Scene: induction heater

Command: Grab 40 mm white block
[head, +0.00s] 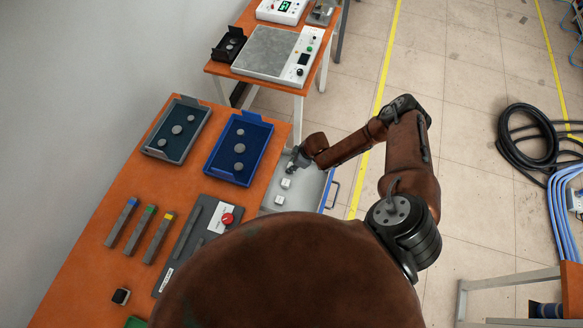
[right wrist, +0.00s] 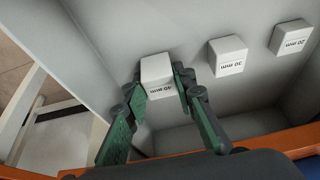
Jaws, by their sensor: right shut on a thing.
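The 40 mm white block (right wrist: 156,68) is between the green fingers of my right gripper (right wrist: 159,84) in the right wrist view. Its label reads upside down there. The fingers are shut on its two sides. In the head view my right gripper (head: 293,167) reaches down into the far part of the open grey drawer (head: 311,190), and the held block cannot be made out. A 30 mm white block (right wrist: 228,55) and a 20 mm white block (right wrist: 291,37) sit to the right in the wrist view, apart from the fingers. My left gripper is not in view.
The orange table (head: 97,215) carries a dark tray (head: 154,148) and a blue tray (head: 216,167) with grey discs, several grey bars, and a dark panel with a red knob (head: 227,219). The drawer walls stand close around my right gripper. Coiled black cable (head: 505,150) lies on the floor.

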